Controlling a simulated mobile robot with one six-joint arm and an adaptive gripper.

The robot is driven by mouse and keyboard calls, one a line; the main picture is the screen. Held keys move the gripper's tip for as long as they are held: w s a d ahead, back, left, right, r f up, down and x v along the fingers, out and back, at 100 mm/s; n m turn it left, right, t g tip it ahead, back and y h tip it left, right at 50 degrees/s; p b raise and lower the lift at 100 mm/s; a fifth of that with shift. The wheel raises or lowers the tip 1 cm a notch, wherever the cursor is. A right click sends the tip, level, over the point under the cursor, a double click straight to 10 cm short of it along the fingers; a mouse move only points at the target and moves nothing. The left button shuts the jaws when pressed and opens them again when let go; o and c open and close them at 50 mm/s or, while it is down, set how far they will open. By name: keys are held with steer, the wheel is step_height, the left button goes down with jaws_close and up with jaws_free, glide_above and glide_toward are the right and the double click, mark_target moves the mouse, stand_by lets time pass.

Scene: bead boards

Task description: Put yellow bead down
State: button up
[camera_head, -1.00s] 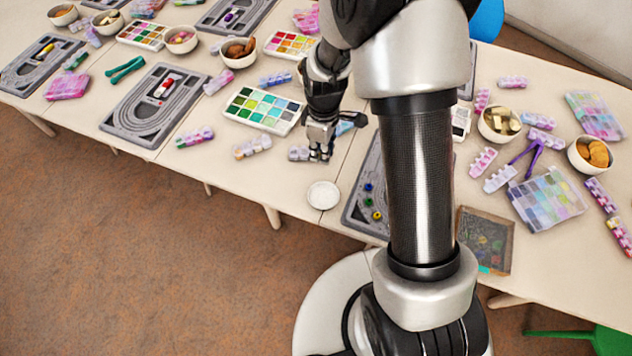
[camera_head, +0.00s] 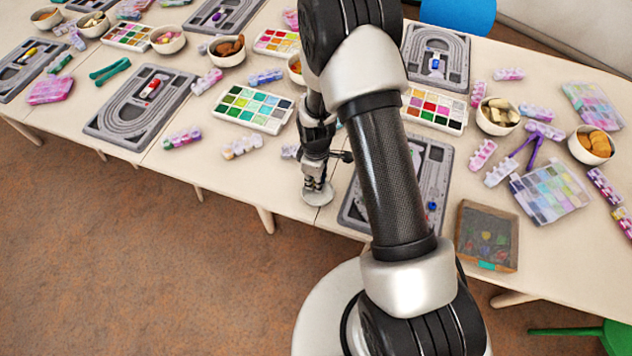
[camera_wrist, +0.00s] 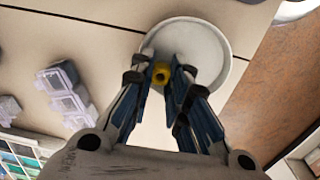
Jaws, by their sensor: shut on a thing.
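The yellow bead (camera_wrist: 161,74) is between the fingertips of my gripper (camera_wrist: 160,83) in the wrist view. My gripper is shut on it. A round white dish (camera_wrist: 208,44) lies beyond and below the bead in that view. In the head view my gripper (camera_head: 315,196) points down over the white dish (camera_head: 318,200) near the table's front edge. The bead is hidden there. Whether the bead touches the dish cannot be told.
A grey bead board (camera_head: 350,211) is just right of the dish, partly behind my arm. A palette of green and blue squares (camera_head: 252,107) is behind and left. Pale pill-box strips (camera_wrist: 65,88) lie left in the wrist view. The floor begins just past the dish.

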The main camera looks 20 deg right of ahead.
steer(key=shift+s+f, duration=0.1)
steer(key=shift+s, duration=0.15)
steer(key=shift+s+f+b, duration=0.35)
steer(key=shift+f+b, duration=0.15)
steer(key=shift+f, duration=0.15)
steer(key=shift+c, duration=0.3)
steer(key=o, duration=0.4)
steer(key=shift+c, duration=0.2)
steer(key=o, duration=0.3)
steer(key=shift+w+f, duration=0.1)
steer(key=shift+w, duration=0.05)
steer(key=shift+o, duration=0.2)
